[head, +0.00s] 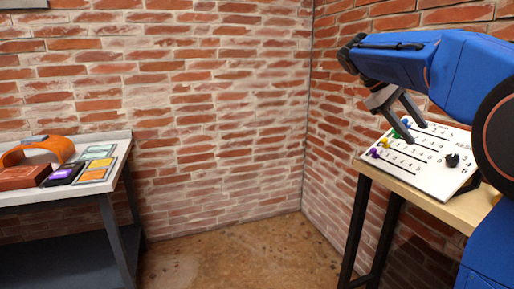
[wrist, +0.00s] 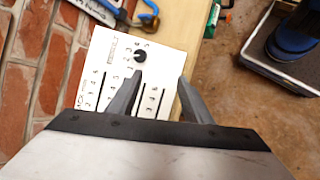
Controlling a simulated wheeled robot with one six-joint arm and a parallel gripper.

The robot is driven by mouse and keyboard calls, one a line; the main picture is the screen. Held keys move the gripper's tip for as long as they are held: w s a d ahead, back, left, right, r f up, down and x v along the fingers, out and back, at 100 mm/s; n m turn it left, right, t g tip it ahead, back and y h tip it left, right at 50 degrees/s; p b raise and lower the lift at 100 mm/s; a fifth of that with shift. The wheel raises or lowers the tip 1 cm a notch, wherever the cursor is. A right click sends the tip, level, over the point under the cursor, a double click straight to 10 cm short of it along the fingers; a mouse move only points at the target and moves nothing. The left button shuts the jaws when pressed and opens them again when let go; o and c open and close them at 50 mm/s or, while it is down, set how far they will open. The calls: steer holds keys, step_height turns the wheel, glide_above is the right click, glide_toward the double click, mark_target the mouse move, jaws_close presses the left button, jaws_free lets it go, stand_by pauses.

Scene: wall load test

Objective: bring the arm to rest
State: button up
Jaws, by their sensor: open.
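My gripper (head: 417,131) is at the end of my blue arm, over the white panel (head: 433,183) on the right-hand wooden table. Its two grey fingers are apart with nothing seen between them. The panel is tilted and has numbered slots, several coloured knobs (head: 386,143) at its left side and a black knob (head: 452,160) at its right. In the wrist view my gripper (wrist: 160,78) points over the panel (wrist: 158,60), with the black knob (wrist: 140,55) just beyond the left fingertip. Whether the fingers touch the panel cannot be told.
The wooden table (head: 477,208) has dark legs and stands by the right brick wall. A grey table (head: 60,192) at the left bears an orange arch (head: 55,146), a reddish box (head: 25,176) and coloured cards (head: 95,163). The floor (head: 235,255) between the tables is clear.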

steer(key=s+a+f+m+t+y, duration=0.1)
steer(key=s+a+f+t+y, duration=0.1)
steer(key=s+a+f, duration=0.3)
steer(key=s+a+f+m+t+y, duration=0.1)
steer(key=s+a+f+t+y, duration=0.2)
steer(key=s+f, duration=1)
steer(key=s+a+f+m+t+y, duration=0.2)
steer(key=s+a+f+y, duration=0.1)
steer(key=s+a+f, duration=0.4)
step_height(320, 180, down, 5)
steer(key=s, duration=0.2)
steer(key=shift+s+a, duration=0.3)
steer(key=shift+s, duration=0.1)
steer(key=shift+r, duration=0.1)
